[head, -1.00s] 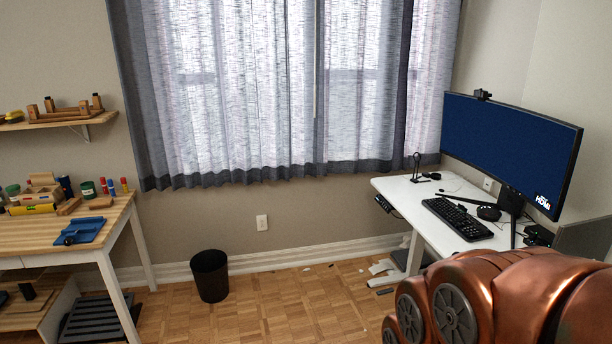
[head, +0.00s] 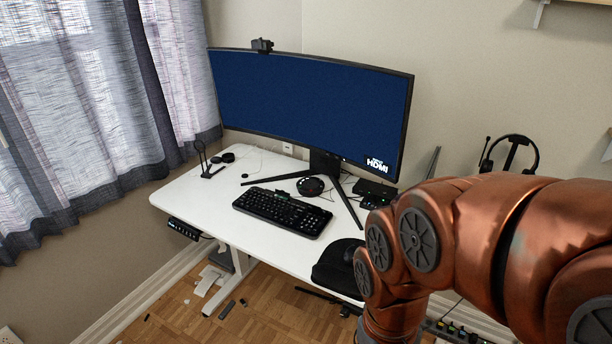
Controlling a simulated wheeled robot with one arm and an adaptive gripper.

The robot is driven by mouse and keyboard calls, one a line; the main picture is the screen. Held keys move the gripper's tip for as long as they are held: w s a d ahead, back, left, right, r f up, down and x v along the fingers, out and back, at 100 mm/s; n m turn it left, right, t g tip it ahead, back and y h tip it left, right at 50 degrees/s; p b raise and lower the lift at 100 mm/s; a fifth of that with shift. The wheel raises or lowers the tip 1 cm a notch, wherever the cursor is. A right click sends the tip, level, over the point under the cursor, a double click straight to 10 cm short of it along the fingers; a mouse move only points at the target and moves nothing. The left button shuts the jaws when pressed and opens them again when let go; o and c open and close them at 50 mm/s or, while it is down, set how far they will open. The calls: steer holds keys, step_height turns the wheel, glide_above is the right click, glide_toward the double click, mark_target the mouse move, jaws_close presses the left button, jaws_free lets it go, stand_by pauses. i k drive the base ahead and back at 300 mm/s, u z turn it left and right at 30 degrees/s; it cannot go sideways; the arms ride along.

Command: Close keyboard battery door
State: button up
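A black keyboard (head: 283,211) lies on the white standing desk (head: 190,203) in front of the monitor. Its battery door cannot be made out at this distance; a small raised piece (head: 281,195) shows at its back edge, too small to identify. My copper-coloured arm fills the lower right of the head view, in front of the desk's right end. My gripper is not in view.
A wide curved monitor (head: 310,105) stands at the back. A black mat (head: 336,268) lies at the desk's right front, partly behind my arm. A round black device (head: 310,186) sits by the monitor stand. A headset (head: 509,154) hangs at right. Desk space left of the keyboard is clear.

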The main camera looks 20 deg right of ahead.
mark_target(282, 193)
steer(key=u, duration=0.65)
steer(key=i, duration=1.05)
steer(key=u, duration=0.25)
